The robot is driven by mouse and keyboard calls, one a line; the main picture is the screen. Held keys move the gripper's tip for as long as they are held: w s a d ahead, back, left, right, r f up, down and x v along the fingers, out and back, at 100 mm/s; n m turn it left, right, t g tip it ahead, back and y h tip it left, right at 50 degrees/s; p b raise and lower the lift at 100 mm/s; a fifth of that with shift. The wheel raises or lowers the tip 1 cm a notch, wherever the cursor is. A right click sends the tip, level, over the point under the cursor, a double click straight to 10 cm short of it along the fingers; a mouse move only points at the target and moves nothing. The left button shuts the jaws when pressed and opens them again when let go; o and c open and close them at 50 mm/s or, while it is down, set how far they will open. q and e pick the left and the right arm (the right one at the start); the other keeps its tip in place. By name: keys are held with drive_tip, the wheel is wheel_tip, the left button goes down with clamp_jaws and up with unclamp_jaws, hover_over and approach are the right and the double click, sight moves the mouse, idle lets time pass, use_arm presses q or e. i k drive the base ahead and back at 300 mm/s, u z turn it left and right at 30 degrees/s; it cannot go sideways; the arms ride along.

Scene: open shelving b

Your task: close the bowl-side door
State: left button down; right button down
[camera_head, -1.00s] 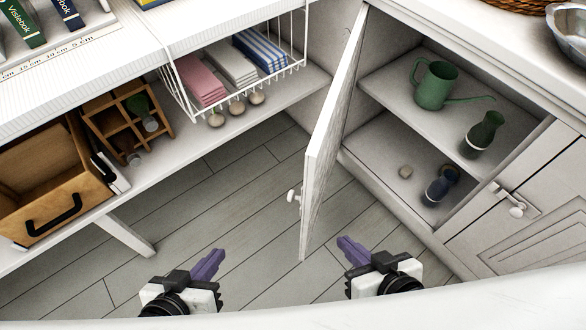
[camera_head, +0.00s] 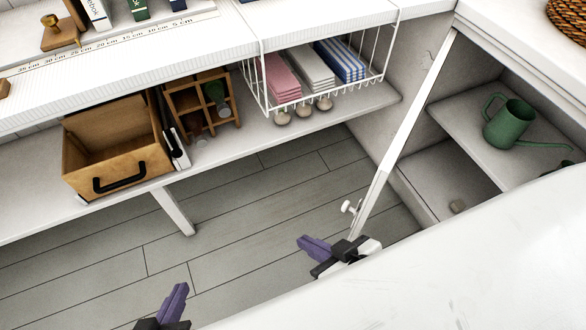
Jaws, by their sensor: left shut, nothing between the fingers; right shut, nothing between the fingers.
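The open white cabinet door (camera_head: 395,160) is seen almost edge-on, standing out from the cabinet at right. Its round knob (camera_head: 349,207) is on the left face near the lower end. My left gripper (camera_head: 181,288) is shut and empty, low in the picture over the floor, well left of the door. My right gripper (camera_head: 303,241) is shut and empty, left of and below the knob, apart from it in the picture. The bowl is not in view now.
The open cabinet holds a green watering can (camera_head: 509,122) on its shelf and a small round object (camera_head: 457,206) below. A wire basket (camera_head: 318,80) with folded cloths hangs left of the door. A wooden drawer box (camera_head: 117,150) stands further left. The grey floor (camera_head: 240,225) is clear.

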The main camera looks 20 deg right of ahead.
sight(383, 173)
drive_tip(key=u, duration=1.25)
drive_tip(key=k, duration=0.6)
drive_tip(key=z, duration=1.4)
